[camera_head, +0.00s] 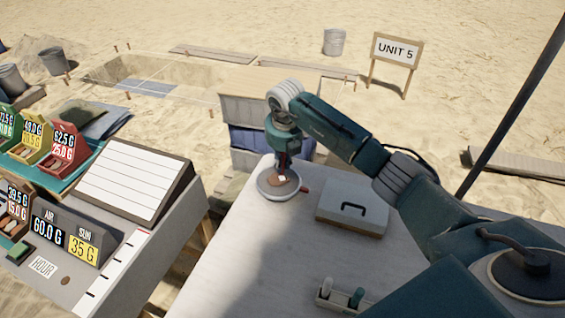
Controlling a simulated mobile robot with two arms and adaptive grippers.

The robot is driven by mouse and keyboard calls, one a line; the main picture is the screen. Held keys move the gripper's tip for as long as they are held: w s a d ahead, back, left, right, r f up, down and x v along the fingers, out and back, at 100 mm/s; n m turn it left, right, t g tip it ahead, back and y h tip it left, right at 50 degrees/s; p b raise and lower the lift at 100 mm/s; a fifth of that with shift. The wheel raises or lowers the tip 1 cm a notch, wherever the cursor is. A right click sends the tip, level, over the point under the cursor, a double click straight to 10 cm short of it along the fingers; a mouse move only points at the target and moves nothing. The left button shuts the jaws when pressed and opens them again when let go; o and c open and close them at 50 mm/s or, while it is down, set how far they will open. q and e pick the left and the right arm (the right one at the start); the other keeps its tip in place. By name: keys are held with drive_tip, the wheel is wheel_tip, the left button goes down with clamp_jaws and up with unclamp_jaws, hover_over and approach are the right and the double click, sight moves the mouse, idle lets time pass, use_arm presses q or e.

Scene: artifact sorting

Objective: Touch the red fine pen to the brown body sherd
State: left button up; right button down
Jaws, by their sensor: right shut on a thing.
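My right gripper (283,165) points straight down over a round pale dish (266,192) near the table's far left corner. It is shut on a slim reddish thing, which looks like the red fine pen; the fingers hide most of it. The brown body sherd (281,187) lies in the dish, directly below the fingers and partly covered by them. A small light spot shows where the fingers meet the sherd; I cannot tell whether the pen's tip touches it. A small red piece shows at the dish's right edge. My left gripper is out of view.
A lidded box with a dark handle (353,208) stands right of the dish. A small holder (340,297) with a white and a green item is at the near edge. A sloped white board (135,180) and weight displays stand left. The table's middle is clear.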

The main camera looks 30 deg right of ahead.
drive_tip(key=shift+f+b, duration=0.45)
drive_tip(key=shift+f, duration=0.3)
idle(1.7)
drive_tip(key=shift+r, duration=0.1)
drive_tip(key=shift+w+d+p+v, duration=0.1)
drive_tip(key=shift+w+p+v, duration=0.15)
drive_tip(key=shift+p+v, duration=0.85)
drive_tip(key=shift+w+d+p+v, duration=0.1)
drive_tip(key=shift+w+p+v, duration=0.15)
drive_tip(key=shift+p+v, duration=0.85)
drive_tip(key=shift+w+d+p+v, duration=0.1)
drive_tip(key=shift+w+p+v, duration=0.3)
drive_tip(key=shift+v, duration=1.25)
drive_tip(key=shift+s+a+r, duration=0.1)
drive_tip(key=shift+s+r, duration=0.05)
drive_tip(key=shift+r, duration=0.1)
